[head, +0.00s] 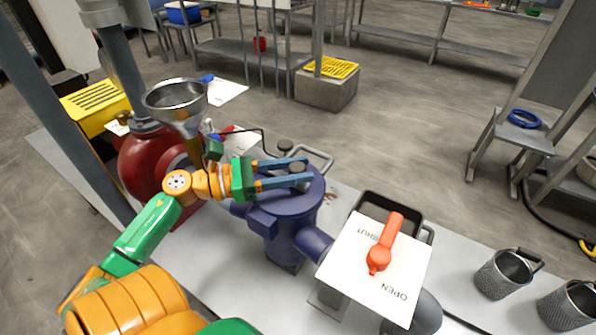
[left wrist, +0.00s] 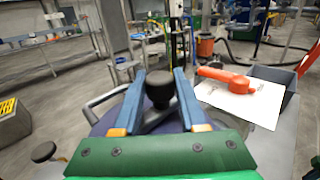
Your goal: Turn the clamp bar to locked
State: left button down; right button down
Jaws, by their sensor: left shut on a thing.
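The blue press housing (head: 285,215) stands on the bench in the middle of the head view, with its round top partly covered by my gripper. My left gripper (head: 310,169) reaches over this top from the left. Its blue fingers are shut on a black knob, which stands upright between the fingertips in the left wrist view (left wrist: 160,88). A grey bent bar (head: 325,157) shows beside the top, and a second dark knob (head: 285,146) is just behind the fingers. The fingers hide how the gripped knob joins the bar. My right gripper is in neither view.
A red-orange lever (head: 384,244) lies over a white plate (head: 350,262) marked SHUT and OPEN, right of the housing. A metal funnel (head: 175,100) stands over a red body at left. Two perforated baskets (head: 503,274) stand at the right.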

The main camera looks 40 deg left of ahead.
pick_arm(q)
jog(key=shift+f+h, duration=0.2)
jog(key=shift+h, duration=0.1)
jog(key=c, duration=0.7)
grip_release()
jog(key=shift+d, duration=0.1)
jog(key=shift+o, duration=1.2)
jog(key=shift+r, duration=0.1)
jog(key=b+v, duration=0.2)
jog(key=v, duration=0.5)
jog(key=shift+s, duration=0.1)
jog(key=shift+r, duration=0.1)
